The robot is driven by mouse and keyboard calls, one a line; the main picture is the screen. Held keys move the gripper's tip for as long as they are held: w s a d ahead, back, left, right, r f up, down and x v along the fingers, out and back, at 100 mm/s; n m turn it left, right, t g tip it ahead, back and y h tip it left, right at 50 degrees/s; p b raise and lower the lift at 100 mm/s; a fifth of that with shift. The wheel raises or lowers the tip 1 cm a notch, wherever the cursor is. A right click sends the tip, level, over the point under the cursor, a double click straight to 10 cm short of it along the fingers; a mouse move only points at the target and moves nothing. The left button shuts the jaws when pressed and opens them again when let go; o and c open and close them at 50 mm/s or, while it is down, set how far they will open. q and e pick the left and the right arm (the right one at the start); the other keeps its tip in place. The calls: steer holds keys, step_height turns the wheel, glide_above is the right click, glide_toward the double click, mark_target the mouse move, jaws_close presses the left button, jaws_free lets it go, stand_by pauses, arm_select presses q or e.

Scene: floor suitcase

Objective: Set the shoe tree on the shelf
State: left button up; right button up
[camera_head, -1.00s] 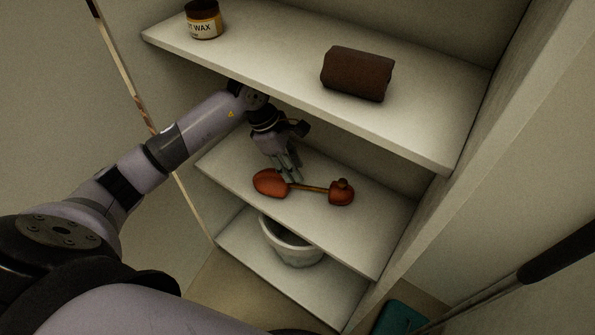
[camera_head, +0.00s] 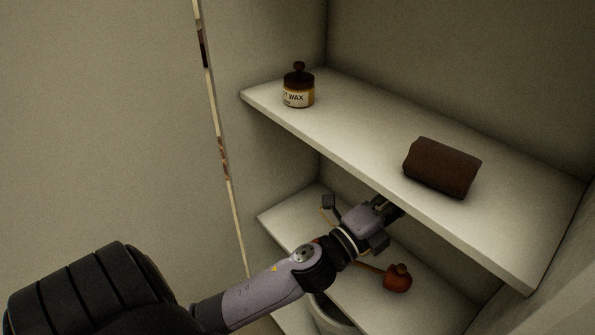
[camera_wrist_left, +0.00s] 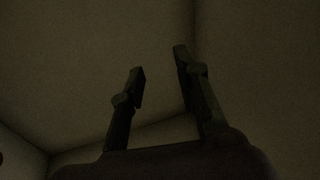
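The shoe tree, with reddish-brown wooden ends joined by a thin rod, lies on the middle shelf (camera_head: 290,222) in the head view. Its right end (camera_head: 397,278) and part of the rod show; my left arm hides the other end. My left gripper (camera_head: 392,207) is in the gap between the upper shelf (camera_head: 350,140) and the middle shelf, above and behind the shoe tree and apart from it. In the left wrist view its two fingers (camera_wrist_left: 160,62) stand apart with nothing between them. My right gripper is not in view.
A wax jar (camera_head: 298,88) and a brown rolled item (camera_head: 441,168) stand on the upper shelf, with bare room between them. A pale pot (camera_head: 330,316) is on the bottom shelf. The upper shelf's front edge hangs close over my left gripper.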

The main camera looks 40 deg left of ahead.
arm_select(q)
steer(key=s+a+f+n+g+y, duration=0.4)
steer(key=f+n, duration=0.3)
steer(key=f, duration=0.1)
steer(key=s+a+f+n+g+y, duration=0.4)
steer(key=f+n, duration=0.3)
steer(key=f, duration=0.1)
steer(key=s+d+f+n+g+h, duration=0.1)
steer(key=s+f+g, duration=0.3)
steer(key=s, duration=0.5)
steer(key=s+d+f+n+g+h, duration=0.1)
steer(key=s+d+f+n+g, duration=0.2)
steer(key=s, duration=0.6)
step_height(320, 180, down, 3)
steer(key=shift+r+n+g+h, duration=0.15)
steer(key=shift+n+g+h, duration=0.2)
steer(key=shift+g, duration=0.45)
steer(key=shift+d, duration=0.1)
